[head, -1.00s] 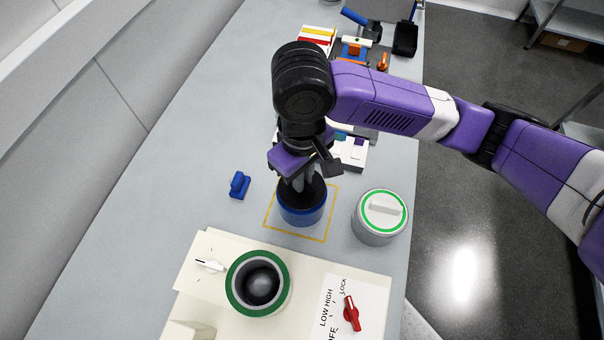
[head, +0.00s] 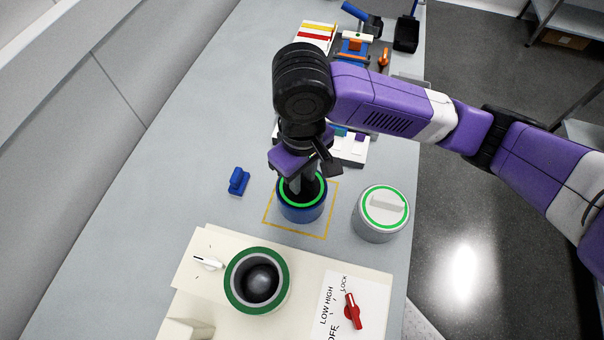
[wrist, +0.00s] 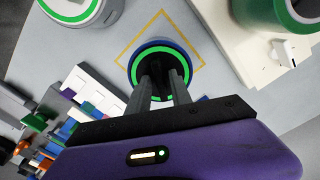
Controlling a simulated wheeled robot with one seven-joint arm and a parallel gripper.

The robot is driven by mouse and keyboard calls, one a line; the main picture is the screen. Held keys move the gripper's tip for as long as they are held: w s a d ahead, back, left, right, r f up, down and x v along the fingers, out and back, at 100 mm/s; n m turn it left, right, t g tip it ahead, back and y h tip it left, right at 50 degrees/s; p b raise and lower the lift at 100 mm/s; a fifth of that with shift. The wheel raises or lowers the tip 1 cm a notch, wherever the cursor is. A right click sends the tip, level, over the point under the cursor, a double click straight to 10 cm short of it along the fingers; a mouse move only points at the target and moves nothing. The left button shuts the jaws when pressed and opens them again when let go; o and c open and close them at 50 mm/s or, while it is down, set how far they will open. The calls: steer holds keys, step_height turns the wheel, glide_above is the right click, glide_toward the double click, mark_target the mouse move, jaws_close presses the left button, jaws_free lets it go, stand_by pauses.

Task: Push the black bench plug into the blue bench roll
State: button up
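The blue bench roll (head: 302,211) stands upright inside a yellow outlined square on the bench. A bright green ring shows around its top, also in the wrist view (wrist: 133,66). The black bench plug (head: 316,190) sits inside the roll's opening, below the green ring; its lower part is hidden. My gripper (head: 301,188) points down into the roll from above. In the wrist view the two grey fingers (wrist: 163,82) stand on either side of a dark part of the plug and appear shut on it; the fingertip contact is partly hidden.
A grey canister (head: 374,228) with a green ringed lid stands close right of the roll. A cream panel with a green-rimmed cup (head: 232,301) and red knob (head: 351,311) lies in front. A small blue block (head: 238,182) is left. Coloured items crowd the back.

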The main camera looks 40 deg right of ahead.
steer(key=shift+o, duration=0.5)
step_height(320, 180, up, 8)
steer(key=shift+f+p, duration=0.1)
steer(key=shift+p, duration=0.3)
stand_by(0.4)
